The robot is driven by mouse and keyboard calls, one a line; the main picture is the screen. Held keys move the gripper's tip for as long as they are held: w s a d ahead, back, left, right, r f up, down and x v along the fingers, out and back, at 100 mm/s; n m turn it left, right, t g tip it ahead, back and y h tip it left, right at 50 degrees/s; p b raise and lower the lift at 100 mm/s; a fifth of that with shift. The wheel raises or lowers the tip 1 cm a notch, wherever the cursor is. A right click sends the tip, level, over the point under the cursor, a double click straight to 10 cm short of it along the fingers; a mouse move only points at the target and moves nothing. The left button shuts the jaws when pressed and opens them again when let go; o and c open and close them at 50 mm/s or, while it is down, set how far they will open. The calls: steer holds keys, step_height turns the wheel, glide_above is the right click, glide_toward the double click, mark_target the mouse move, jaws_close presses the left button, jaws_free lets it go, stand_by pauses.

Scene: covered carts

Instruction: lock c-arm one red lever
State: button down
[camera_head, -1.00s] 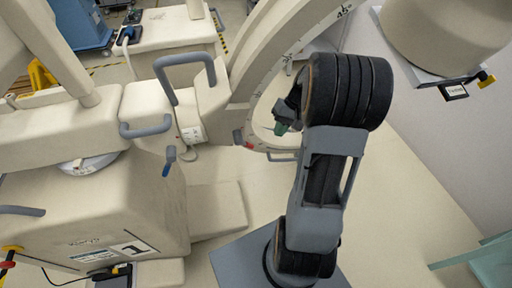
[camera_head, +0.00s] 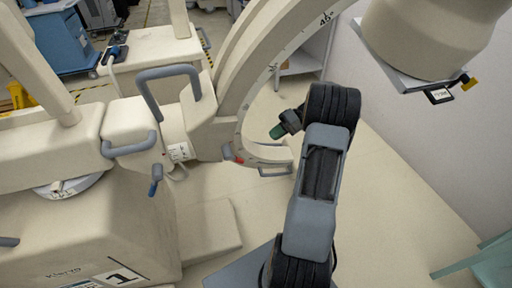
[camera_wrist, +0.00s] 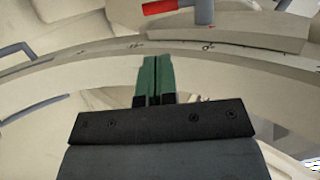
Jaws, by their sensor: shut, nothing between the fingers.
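The c-arm (camera_head: 246,110), a cream machine with a curved, degree-marked arc, stands left of my arm. Its base carries a label with a "1" (camera_head: 118,276). A small red lever (camera_head: 238,160) shows near the lower end of the arc. In the wrist view a red lever (camera_wrist: 160,7) with a grey-blue hub is at the top edge, partly cut off. My gripper (camera_head: 277,131) has green fingers and is right of the arc in the head view. In the wrist view my gripper (camera_wrist: 157,75) is shut and empty, its tips below the red lever and apart from it in the picture.
Grey-blue handles (camera_head: 168,85) stick out from the c-arm, and a blue-tipped lever (camera_head: 154,182) hangs below. A cream cylindrical head (camera_head: 425,40) overhangs at the upper right. A blue cart (camera_head: 62,40) stands at the back left.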

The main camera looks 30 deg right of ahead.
steer(key=p+x, duration=0.1)
steer(key=x, duration=1.2)
steer(key=shift+a, duration=0.3)
steer(key=shift+f, duration=0.15)
